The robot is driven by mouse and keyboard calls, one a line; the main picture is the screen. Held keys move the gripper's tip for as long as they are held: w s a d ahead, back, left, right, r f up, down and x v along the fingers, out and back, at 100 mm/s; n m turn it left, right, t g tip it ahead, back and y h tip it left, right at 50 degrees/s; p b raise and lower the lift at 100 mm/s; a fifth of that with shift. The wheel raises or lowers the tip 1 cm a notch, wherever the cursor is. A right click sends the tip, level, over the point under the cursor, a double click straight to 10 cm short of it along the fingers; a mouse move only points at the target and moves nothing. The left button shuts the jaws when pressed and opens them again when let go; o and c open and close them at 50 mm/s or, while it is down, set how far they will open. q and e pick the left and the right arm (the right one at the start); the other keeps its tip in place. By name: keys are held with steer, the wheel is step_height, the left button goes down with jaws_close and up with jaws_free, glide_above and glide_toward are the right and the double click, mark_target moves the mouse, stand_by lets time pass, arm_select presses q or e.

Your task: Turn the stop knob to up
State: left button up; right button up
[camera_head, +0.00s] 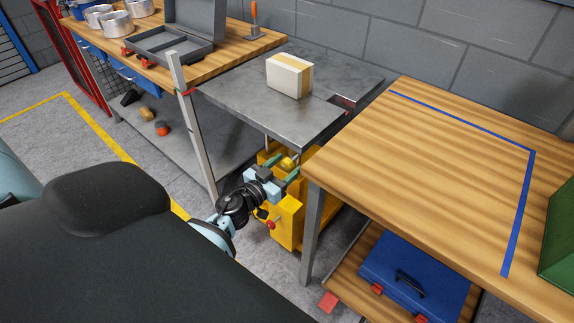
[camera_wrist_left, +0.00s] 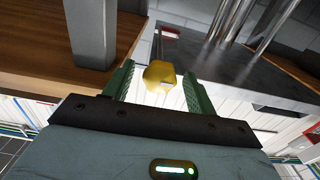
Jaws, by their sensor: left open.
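The stop knob appears to be the yellow, many-sided knob (camera_wrist_left: 158,77), with a small pale mark near its lower edge. In the head view, the yellow knob (camera_head: 287,163) is on the yellow unit (camera_head: 287,222) under the grey metal table. My left gripper (camera_head: 282,168) is at the knob. In the left wrist view my left gripper (camera_wrist_left: 159,72) is open, with green fingers on either side of the knob. Gaps show between the knob and both fingers there, and it is not held. My right gripper is not in view.
The grey metal table (camera_head: 235,92) is above the yellow unit and bears a cardboard box (camera_head: 290,76). A wooden table (camera_head: 430,170) stands close on the right, its leg (camera_head: 312,232) near my gripper. A blue case (camera_head: 415,278) lies on its lower shelf.

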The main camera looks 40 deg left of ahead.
arm_select(q)
steer(key=shift+w, duration=0.4)
steer(key=c, duration=1)
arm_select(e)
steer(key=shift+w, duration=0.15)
